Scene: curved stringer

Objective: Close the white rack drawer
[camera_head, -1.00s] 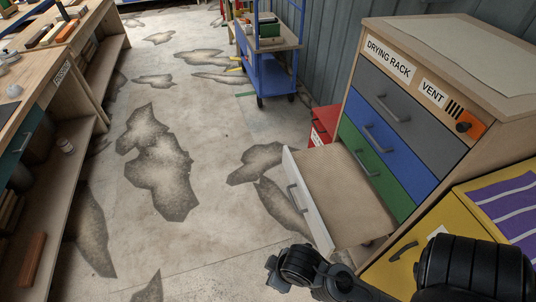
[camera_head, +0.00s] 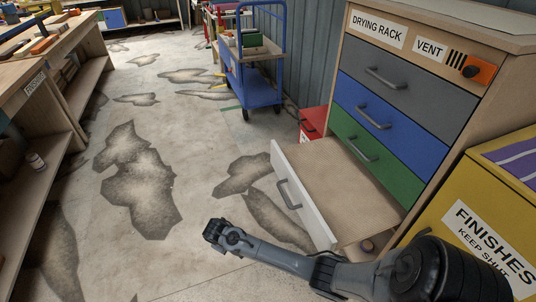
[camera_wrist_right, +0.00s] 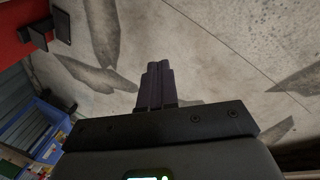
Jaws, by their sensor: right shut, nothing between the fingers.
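The white drawer (camera_head: 300,197) is the lowest drawer of the drying rack (camera_head: 488,103). It is pulled well out, with its white front and grey handle (camera_head: 288,193) facing left. Its tan inside looks empty. My right arm reaches in from the lower right, in front of the drawer's near side. My right gripper (camera_head: 213,231) is at the far end of that arm, left of the drawer front and apart from it. In the right wrist view its fingers (camera_wrist_right: 157,82) are shut together with nothing between them. My left gripper is not in view.
The grey, blue and green drawers above are shut. A yellow finishes cabinet (camera_head: 455,200) stands at the near right. A red box (camera_head: 313,123) is behind the drawer, and a blue cart (camera_head: 250,92) stands farther back. The floor to the left is clear up to a workbench (camera_head: 32,110).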

